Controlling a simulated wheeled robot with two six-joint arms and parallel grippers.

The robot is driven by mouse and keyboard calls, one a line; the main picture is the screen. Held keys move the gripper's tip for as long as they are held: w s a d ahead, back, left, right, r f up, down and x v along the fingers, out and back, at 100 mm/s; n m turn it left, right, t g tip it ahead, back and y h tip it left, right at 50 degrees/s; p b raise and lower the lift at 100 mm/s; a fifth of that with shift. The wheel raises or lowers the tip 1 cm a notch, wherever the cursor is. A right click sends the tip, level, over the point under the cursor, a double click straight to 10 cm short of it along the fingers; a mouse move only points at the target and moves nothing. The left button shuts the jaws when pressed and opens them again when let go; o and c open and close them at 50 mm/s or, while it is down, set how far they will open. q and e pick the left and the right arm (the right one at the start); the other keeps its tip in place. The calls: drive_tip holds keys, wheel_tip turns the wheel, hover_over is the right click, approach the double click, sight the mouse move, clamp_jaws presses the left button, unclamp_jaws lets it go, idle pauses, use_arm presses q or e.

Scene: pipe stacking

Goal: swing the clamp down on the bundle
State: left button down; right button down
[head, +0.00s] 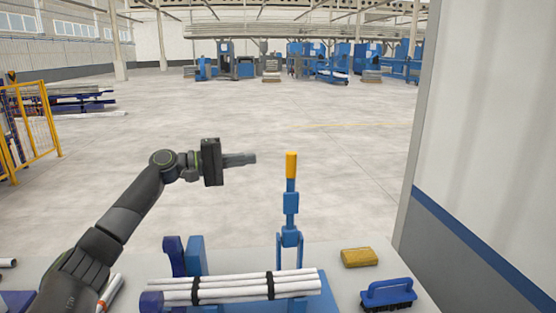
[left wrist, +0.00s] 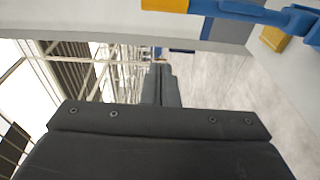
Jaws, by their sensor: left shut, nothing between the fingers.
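The clamp (head: 291,205) stands upright behind the bundle, a blue lever with a yellow grip on top, hinged on a blue fork. Its yellow grip also shows at the top of the left wrist view (left wrist: 165,4). The bundle (head: 240,288) is several white pipes with two black bands, lying in a blue cradle (head: 196,257). My left gripper (head: 250,158) is shut and empty, pointing right, in the air to the left of the yellow grip and apart from it. Its fingers also show in the left wrist view (left wrist: 161,85). My right gripper is not in view.
A yellow sponge (head: 359,257) and a blue brush (head: 388,294) lie on the grey table to the right of the cradle. A marker-like white and orange rod (head: 111,292) lies by my left arm. A wall (head: 480,150) stands at the right.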

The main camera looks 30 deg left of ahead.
use_arm(q)
drive_tip(key=p+x, duration=0.5)
drive_tip(key=x, duration=0.5)
drive_tip(key=s, duration=0.1)
drive_tip(key=s+d+p, duration=0.1)
drive_tip(key=s+p, duration=0.1)
drive_tip(key=shift+s+d+f, duration=0.15)
drive_tip(key=shift+s+d, duration=0.1)
drive_tip(key=shift+d, duration=0.05)
drive_tip(key=shift+s, duration=0.1)
